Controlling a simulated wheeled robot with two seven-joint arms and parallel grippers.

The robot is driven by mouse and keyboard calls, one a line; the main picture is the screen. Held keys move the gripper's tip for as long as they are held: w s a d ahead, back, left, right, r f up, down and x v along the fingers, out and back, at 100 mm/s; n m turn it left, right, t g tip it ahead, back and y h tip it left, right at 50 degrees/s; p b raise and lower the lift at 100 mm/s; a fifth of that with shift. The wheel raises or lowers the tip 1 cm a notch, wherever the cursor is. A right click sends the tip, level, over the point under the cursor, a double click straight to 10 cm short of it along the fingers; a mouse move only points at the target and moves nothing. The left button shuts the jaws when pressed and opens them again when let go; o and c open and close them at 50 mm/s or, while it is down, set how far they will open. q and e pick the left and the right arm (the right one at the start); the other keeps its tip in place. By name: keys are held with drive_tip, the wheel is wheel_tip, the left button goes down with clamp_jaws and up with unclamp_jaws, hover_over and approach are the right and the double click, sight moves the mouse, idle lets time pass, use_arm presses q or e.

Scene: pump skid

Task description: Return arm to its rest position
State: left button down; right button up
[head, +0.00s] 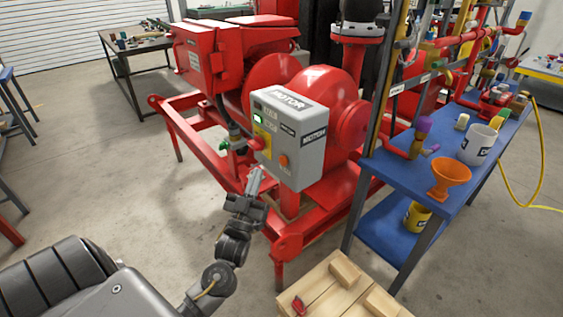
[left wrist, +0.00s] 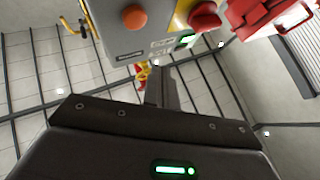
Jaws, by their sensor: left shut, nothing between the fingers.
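My left gripper (head: 256,184) is extended toward the grey motor control box (head: 306,148) on the red pump skid. Its fingers are shut with nothing between them, just below the box's lower left part. I cannot tell whether they touch the box. The box carries a lit green button, a red knob (head: 256,143) on a yellow plate and an orange button (head: 283,160). In the left wrist view the closed fingers (left wrist: 162,88) point toward the box's edge, with the orange button (left wrist: 134,17) and red knob (left wrist: 204,16) above. My right gripper does not show.
A blue shelf table (head: 440,165) with an orange funnel (head: 451,174) and a white cup (head: 478,144) stands at right. A wooden crate (head: 335,292) is at the lower front. The red skid frame (head: 290,240) is close to my arm. Open floor (head: 90,180) lies at left.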

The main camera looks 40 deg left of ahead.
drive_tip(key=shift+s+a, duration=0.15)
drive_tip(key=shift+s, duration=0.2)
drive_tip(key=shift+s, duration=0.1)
